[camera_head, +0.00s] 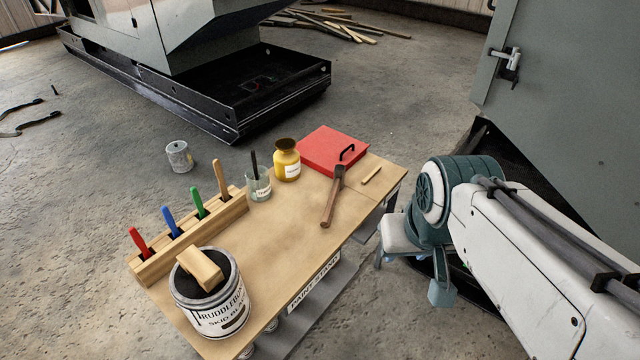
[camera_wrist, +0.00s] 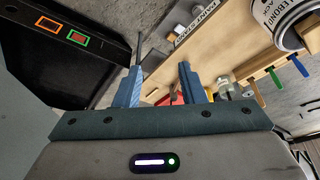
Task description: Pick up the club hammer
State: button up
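The club hammer (camera_head: 331,204) lies on the wooden bench top (camera_head: 290,245), towards its far right part. Its dark head is beside the red box (camera_head: 320,148) and its brown handle points towards the front edge. I cannot tell whether head and box touch. My gripper (camera_wrist: 160,78) shows in the wrist view with its two blue fingers apart and nothing held between them. In the head view my arm is right of the bench, apart from the hammer, and the gripper is mostly hidden. The hammer cannot be made out clearly in the wrist view.
A yellow jar (camera_head: 287,164), a glass jar (camera_head: 259,186), a wooden rack (camera_head: 190,240) of coloured-handled tools and a large paint tin (camera_head: 212,305) stand along the bench's left side. A short wooden stick (camera_head: 372,175) lies right of the hammer. A grey cabinet (camera_head: 570,120) stands at right.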

aim_at(339, 169)
jog(key=u, duration=0.1)
jog(key=i, duration=0.1)
jog(key=z, duration=0.25)
jog(key=k, duration=0.45)
jog(key=z, duration=1.15)
jog(key=i, duration=1.4)
jog(key=u, duration=0.15)
